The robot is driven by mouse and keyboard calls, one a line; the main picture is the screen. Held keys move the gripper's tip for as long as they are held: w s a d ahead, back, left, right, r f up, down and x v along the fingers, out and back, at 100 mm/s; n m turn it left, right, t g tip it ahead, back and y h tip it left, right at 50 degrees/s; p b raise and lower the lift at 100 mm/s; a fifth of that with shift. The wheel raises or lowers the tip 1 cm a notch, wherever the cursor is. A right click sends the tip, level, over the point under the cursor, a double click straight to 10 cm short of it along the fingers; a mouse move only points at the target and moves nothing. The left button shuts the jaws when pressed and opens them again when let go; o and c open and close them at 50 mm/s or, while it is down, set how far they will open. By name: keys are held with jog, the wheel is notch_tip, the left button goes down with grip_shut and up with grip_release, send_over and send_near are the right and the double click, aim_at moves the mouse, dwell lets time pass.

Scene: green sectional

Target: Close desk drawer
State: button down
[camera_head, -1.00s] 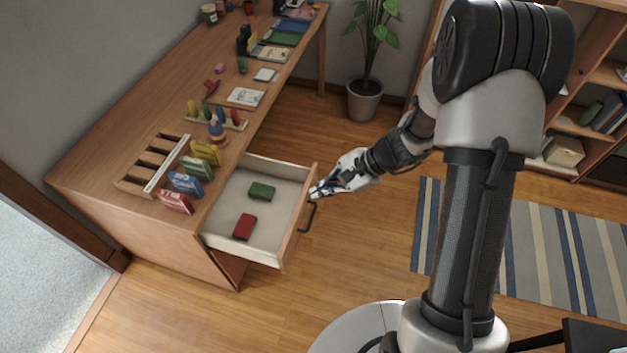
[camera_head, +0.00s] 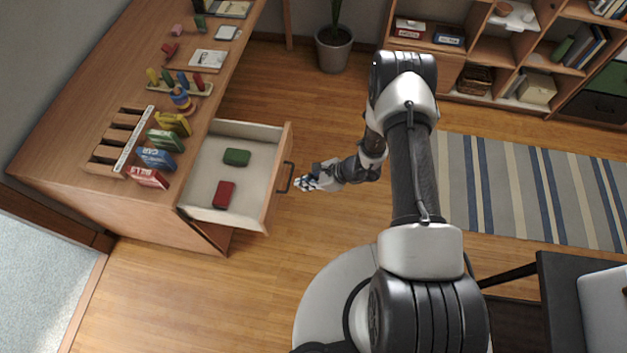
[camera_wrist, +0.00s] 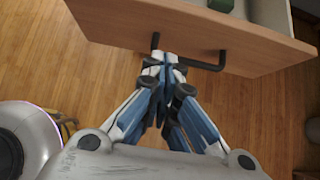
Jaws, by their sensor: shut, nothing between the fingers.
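The desk drawer (camera_head: 258,137) is pulled open from the wooden desk (camera_head: 95,72). It holds a green block (camera_head: 237,157) and a red block (camera_head: 223,195). Its dark handle (camera_head: 287,177) is on the front panel (camera_head: 272,190). My gripper (camera_head: 303,183) is shut and empty, just right of the handle in the head view. In the wrist view the drawer front (camera_wrist: 200,32) spans the top, with the handle (camera_wrist: 205,66) by my fingertips (camera_wrist: 164,62). I cannot tell whether they touch the handle.
Small boxes, a slotted wooden tray (camera_head: 118,140) and toys stand on the desktop. A potted plant (camera_head: 333,48) and shelves (camera_head: 520,55) are behind. A striped rug (camera_head: 530,190) lies to the right. Bare floor surrounds the drawer front.

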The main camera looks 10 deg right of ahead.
aim_at(276, 187)
jog(key=a, duration=0.2)
jog(key=w+a+f, duration=0.1)
jog(key=a, duration=0.1)
jog(key=w+a+f+b, duration=0.1)
jog(key=shift+a+f, duration=0.1)
jog(key=shift+a, duration=0.3)
jog(key=shift+w, duration=0.1)
